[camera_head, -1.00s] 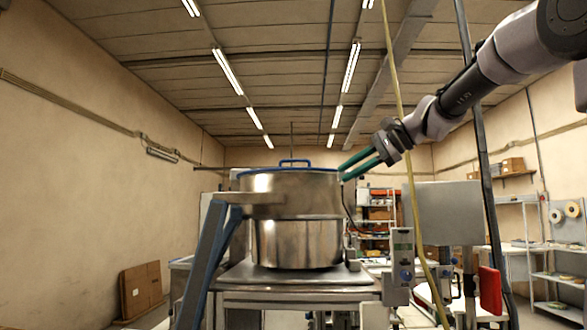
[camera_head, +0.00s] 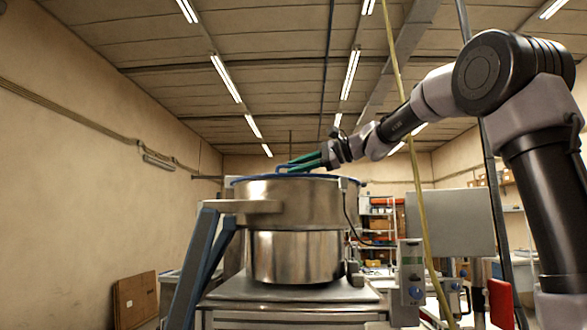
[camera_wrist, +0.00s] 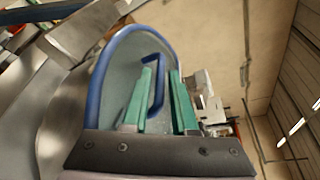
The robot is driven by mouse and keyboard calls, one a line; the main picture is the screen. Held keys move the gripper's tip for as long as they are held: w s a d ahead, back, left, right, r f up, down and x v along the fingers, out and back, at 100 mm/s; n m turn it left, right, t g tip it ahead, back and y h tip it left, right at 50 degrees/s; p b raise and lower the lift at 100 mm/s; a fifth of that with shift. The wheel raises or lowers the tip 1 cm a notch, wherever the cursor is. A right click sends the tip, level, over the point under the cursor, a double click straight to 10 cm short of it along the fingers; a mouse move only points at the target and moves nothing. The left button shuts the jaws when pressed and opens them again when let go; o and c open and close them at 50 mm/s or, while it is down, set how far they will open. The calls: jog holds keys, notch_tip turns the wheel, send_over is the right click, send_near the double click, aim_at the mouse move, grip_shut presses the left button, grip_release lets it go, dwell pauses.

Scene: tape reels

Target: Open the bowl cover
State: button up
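The bowl is a large shiny metal vessel (camera_head: 296,255) on a metal stand in the head view. Its cover (camera_head: 250,179) has a blue rim and a blue handle (camera_head: 280,169), and lies on top. In the wrist view the cover (camera_wrist: 112,82) shows a grey face, blue rim and raised blue handle (camera_wrist: 159,88). My gripper (camera_head: 288,164) reaches in from the right at handle height just over the cover. Its green fingers are apart in the wrist view (camera_wrist: 161,67), and part of the handle shows between them. I cannot tell whether they touch it.
A yellow hose (camera_head: 405,150) and a dark post (camera_head: 489,180) run upright at the right. A control box (camera_head: 411,275) stands right of the bowl. A blue-grey frame leg (camera_head: 197,265) stands at the left. Open air surrounds the cover above.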

jog(key=shift+w+a+f, duration=0.1)
jog(key=shift+w+a, duration=0.1)
jog(key=shift+a, duration=0.35)
grip_shut()
dwell(1.1)
